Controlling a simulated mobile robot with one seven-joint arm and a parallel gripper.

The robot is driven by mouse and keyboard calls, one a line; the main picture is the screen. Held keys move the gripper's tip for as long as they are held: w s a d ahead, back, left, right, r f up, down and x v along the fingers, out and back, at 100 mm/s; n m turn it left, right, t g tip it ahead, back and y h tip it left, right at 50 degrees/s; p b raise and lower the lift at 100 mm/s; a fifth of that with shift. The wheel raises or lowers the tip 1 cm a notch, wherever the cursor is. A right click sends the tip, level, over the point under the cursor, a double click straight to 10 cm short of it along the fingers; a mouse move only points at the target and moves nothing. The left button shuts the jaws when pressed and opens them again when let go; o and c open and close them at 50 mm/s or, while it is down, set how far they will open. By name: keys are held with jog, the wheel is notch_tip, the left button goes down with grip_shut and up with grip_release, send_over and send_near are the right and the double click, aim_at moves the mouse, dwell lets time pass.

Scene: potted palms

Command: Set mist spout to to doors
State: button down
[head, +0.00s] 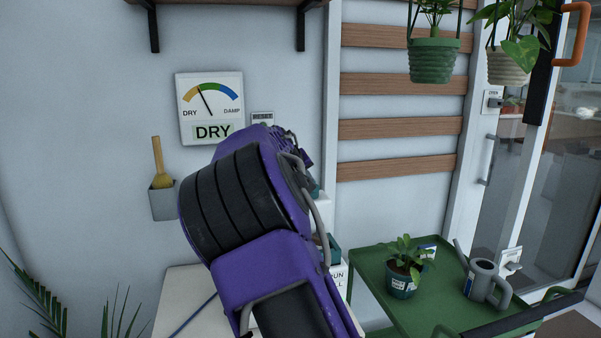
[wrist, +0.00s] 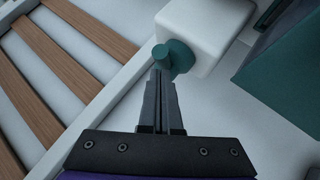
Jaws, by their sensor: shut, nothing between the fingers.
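In the wrist view a teal round piece with a short stub (wrist: 179,54), which looks like the mist spout, sits against a white rounded box (wrist: 205,28). My gripper (wrist: 161,76) is shut and empty, with its fingertips right at the teal piece. I cannot tell whether they touch. In the head view my purple arm hides the gripper and most of this unit. Only bits of teal and white show at the arm's right edge. The glass doors (head: 555,185) stand at the far right. I cannot tell which way the spout points.
A green cart (head: 378,288) holds a potted plant (head: 403,271) and a grey watering can (head: 483,281). A dial sign (head: 209,107) reads DRY. A brush holder (head: 163,202) is on the wall. A larger teal box (wrist: 285,70) is at the wrist view's right. Hanging pots (head: 433,60) are above.

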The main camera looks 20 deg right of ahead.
jog(key=shift+s+d+n+t+y+p, duration=0.1)
jog(key=shift+d+n+t+y+p, duration=0.2)
jog(key=shift+n+y, duration=0.45)
jog(key=shift+s+d+n+t+y+p, duration=0.1)
jog(key=shift+d+n+t+y+p, duration=0.1)
jog(key=shift+n+t+y, duration=0.35)
dwell(0.5)
